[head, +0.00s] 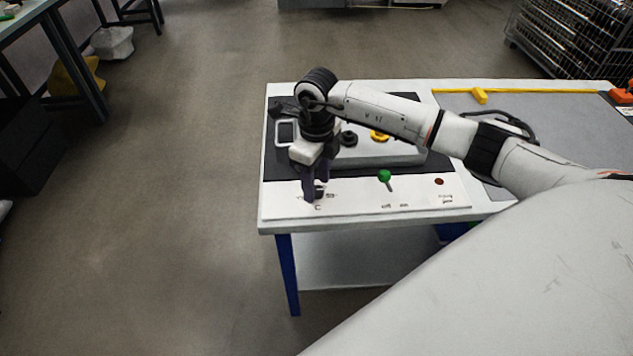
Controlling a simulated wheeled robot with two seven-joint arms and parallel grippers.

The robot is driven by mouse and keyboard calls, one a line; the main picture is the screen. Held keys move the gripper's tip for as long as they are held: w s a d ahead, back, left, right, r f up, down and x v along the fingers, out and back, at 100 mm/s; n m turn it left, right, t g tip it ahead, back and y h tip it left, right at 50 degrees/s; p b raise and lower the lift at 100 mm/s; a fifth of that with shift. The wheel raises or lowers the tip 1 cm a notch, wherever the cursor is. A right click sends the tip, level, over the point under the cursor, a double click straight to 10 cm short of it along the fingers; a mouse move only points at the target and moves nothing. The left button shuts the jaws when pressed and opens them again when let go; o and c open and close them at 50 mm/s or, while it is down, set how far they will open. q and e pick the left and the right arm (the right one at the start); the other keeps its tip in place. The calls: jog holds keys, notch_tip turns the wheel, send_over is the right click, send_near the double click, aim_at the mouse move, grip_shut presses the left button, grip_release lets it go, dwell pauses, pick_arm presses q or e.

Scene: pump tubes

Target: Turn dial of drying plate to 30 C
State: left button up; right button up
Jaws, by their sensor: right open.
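The drying plate (417,203) lies along the front of the white table, with a pale front panel. A small dark dial (319,190) sits at the left of this panel, with small markings around it too small to read. My right gripper (315,191) points down over the dial, its dark fingers around or just beside it. The fingers are open; whether they touch the dial I cannot tell. The dial's setting is hidden or too small to read. My left gripper is not in view.
A green knob (384,176) and a red button (439,182) sit further right on the panel. Behind are a black knob (348,138) and a yellow knob (379,135) on a grey unit. A yellow bar (520,91) lies along the back right. Open floor is left of the table.

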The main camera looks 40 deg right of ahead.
jog(key=shift+f, duration=0.5)
jog(key=shift+c, duration=0.6)
jog(key=c, duration=0.9)
jog(key=shift+c, duration=0.2)
